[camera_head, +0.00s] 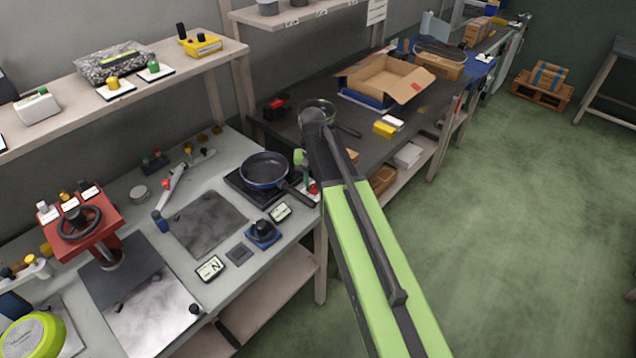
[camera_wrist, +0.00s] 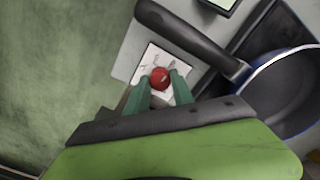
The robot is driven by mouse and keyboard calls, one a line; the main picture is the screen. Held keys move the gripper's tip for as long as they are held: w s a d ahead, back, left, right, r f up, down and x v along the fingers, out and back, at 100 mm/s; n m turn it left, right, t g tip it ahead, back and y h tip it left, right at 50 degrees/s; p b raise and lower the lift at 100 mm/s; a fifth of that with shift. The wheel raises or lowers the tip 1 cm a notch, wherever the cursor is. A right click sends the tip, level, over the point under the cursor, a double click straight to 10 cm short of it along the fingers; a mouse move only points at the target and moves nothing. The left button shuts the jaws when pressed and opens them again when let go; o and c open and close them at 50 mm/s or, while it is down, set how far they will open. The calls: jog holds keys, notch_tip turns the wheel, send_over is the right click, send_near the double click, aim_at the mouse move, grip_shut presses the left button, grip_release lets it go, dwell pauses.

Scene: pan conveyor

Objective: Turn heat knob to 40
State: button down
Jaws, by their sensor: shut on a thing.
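The heat knob (camera_wrist: 160,78) is a small red knob on a white marked plate (camera_wrist: 154,55), close to the pan handle in the wrist view. My gripper (camera_wrist: 161,82) has its two green fingers on either side of the knob, shut on it. The dial numbers are too small to read. In the head view the red knob (camera_head: 313,188) shows at the bench's right edge, partly behind my arm. A dark pan with a blue rim (camera_head: 264,168) sits on a black burner plate (camera_head: 238,183) beside it; it also shows in the wrist view (camera_wrist: 262,68).
A small display (camera_head: 280,212) and a blue device with a black knob (camera_head: 263,232) stand in front of the pan. A red handwheel stand (camera_head: 80,222) is at the left. A dark bench (camera_head: 290,125) with an open cardboard box (camera_head: 388,75) lies beyond. Green floor is free at right.

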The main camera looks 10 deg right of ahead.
aim_at(314, 185)
jog(key=shift+w+m, duration=0.2)
jog(key=shift+m, duration=0.2)
jog(key=c, duration=1.1)
grip_release()
notch_tip(314, 185, up, 17)
jog(key=p, duration=1.7)
jog(key=shift+r, duration=0.2)
